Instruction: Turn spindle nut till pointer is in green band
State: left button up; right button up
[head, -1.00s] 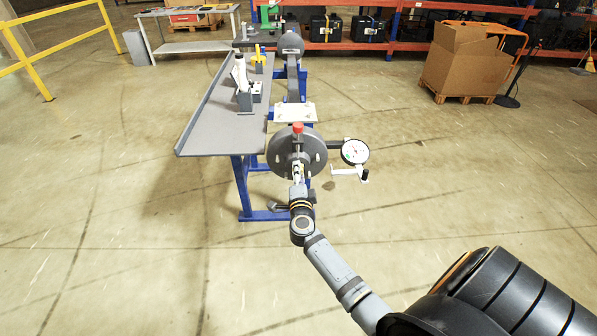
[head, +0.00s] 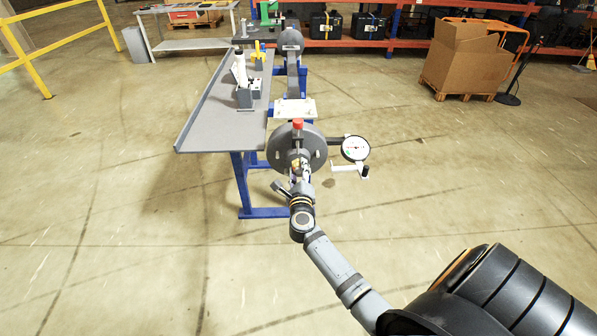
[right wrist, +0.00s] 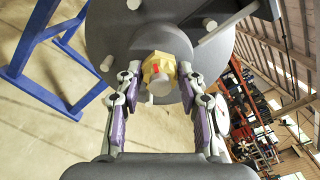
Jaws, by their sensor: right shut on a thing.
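The brass-coloured spindle nut (right wrist: 157,72) with a red mark sits at the centre of a dark round flange (head: 314,150) in the head view. My right gripper (right wrist: 158,78) is shut on the nut, one finger on each side of it, seen closely in the right wrist view. In the head view my right gripper (head: 300,172) is in front of the flange and partly covers the nut. The dial gauge (head: 355,148) stands right of the flange on a short arm. Its face looks mostly white, and I cannot read its pointer or a green band. My left gripper is not in view.
A grey bench (head: 208,118) on blue legs stands left of the flange, with a small grey holder (head: 244,97) on it. A red-topped post (head: 297,124) rises above the flange. A white bracket (head: 348,167) sits below the gauge.

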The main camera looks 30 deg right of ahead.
jog(key=m+b, duration=0.1)
jog(key=m, duration=0.4)
jog(key=shift+f, duration=0.15)
jog(key=shift+m, duration=0.4)
jog(key=o, duration=1.2)
jog(key=shift+s+a, duration=0.1)
jog(key=shift+s, duration=0.05)
jog(key=v, duration=1.1)
jog(key=shift+s+a, duration=0.1)
jog(key=shift+s, duration=0.25)
